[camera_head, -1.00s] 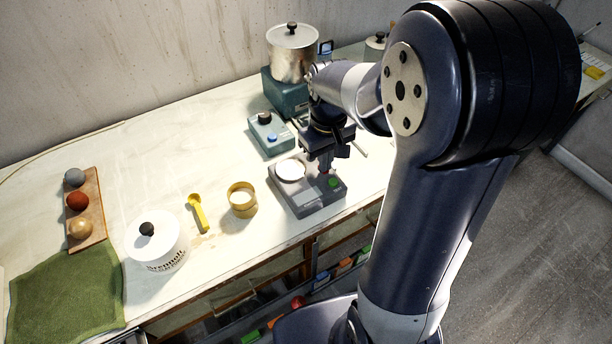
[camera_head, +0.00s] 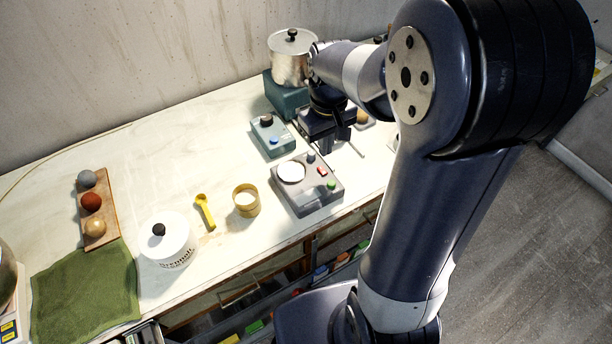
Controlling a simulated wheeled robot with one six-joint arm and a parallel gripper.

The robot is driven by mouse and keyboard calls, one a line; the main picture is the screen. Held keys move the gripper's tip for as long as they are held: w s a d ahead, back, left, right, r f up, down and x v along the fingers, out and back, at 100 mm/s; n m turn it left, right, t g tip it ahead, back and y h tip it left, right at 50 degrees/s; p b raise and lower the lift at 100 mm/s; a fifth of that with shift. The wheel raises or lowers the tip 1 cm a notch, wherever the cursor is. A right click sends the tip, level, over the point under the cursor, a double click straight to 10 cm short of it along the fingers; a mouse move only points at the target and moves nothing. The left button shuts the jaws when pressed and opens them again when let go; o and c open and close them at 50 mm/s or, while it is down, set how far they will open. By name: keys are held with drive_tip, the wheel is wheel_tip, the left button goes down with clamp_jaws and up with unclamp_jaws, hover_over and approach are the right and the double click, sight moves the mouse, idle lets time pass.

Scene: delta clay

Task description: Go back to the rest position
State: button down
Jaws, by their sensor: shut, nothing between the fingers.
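My gripper (camera_head: 337,146) hangs at the end of my arm, above the back right of the grey scale-like device (camera_head: 320,203). Its fingers are small and dark in this view; they are shut with nothing seen between them. The gripper is clear of the device's white round plate (camera_head: 291,172) and its red and green buttons. My arm fills the right side of the view and hides part of the bench.
A metal pot (camera_head: 291,60) stands on a teal base (camera_head: 283,97) behind my gripper. A teal control box (camera_head: 270,136), a yellow cup (camera_head: 246,200), a yellow spoon (camera_head: 205,211), a white lidded pot (camera_head: 168,243), a green cloth (camera_head: 85,292) and a wooden ball rack (camera_head: 110,200) lie leftward.

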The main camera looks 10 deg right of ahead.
sight(324, 172)
drive_tip(key=shift+f, duration=0.1)
wheel_tip(324, 172, down, 7)
drive_tip(key=b, duration=0.6)
idle(0.5)
wheel_tip(324, 172, up, 9)
drive_tip(key=p, duration=0.7)
idle(1.0)
idle(0.4)
